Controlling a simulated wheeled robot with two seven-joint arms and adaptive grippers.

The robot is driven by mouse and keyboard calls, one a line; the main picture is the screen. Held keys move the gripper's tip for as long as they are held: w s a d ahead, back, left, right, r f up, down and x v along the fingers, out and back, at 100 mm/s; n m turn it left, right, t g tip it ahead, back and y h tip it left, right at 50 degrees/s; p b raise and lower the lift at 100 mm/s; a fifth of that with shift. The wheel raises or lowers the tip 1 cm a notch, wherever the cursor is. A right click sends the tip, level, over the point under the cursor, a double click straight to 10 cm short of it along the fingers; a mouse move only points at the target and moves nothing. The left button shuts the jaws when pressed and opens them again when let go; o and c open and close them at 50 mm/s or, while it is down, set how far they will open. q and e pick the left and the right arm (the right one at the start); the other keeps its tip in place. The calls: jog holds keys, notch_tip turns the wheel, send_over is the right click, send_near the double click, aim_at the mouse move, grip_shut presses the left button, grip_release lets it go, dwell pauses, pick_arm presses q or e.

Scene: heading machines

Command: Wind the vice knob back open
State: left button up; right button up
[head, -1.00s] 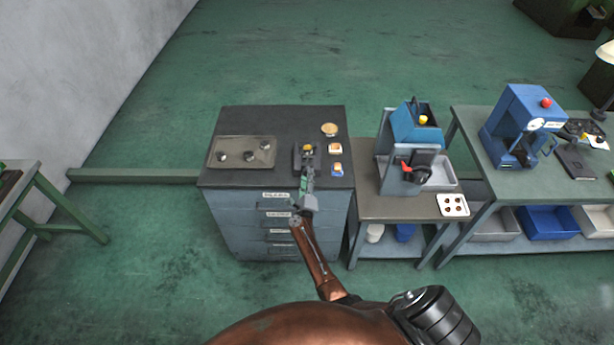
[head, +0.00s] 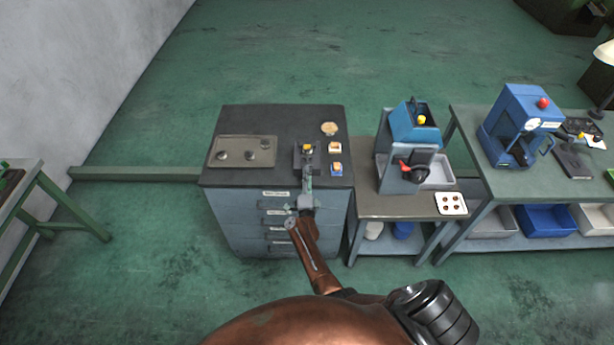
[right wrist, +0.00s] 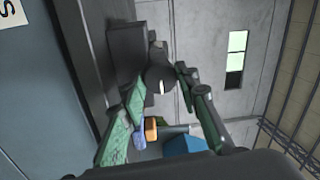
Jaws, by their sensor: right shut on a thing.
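The small dark vice (head: 298,158) stands on the cabinet top near its front edge, with a yellow-topped piece (head: 307,148) at it. In the right wrist view the vice body (right wrist: 127,45) is a dark grey block. Its dark round knob (right wrist: 158,78), with a short white mark, sits between my fingertips. My right gripper (head: 308,173) reaches the vice from the front, and its fingers are shut on the knob; they also show in the right wrist view (right wrist: 163,80). In the head view the gripper hides the knob. My left gripper is out of view.
The cabinet top (head: 285,120) also holds a tray (head: 235,143) with several dark pieces, a round brass-coloured disc (head: 329,129) and two small blocks (head: 335,147), (head: 337,169). A blue machine (head: 415,125) stands on the lower bench to the right. The floor in front is clear.

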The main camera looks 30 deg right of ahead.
jog(key=shift+f, duration=0.1)
dwell(0.4)
jog(key=o, duration=1.2)
jog(key=shift+c, duration=0.2)
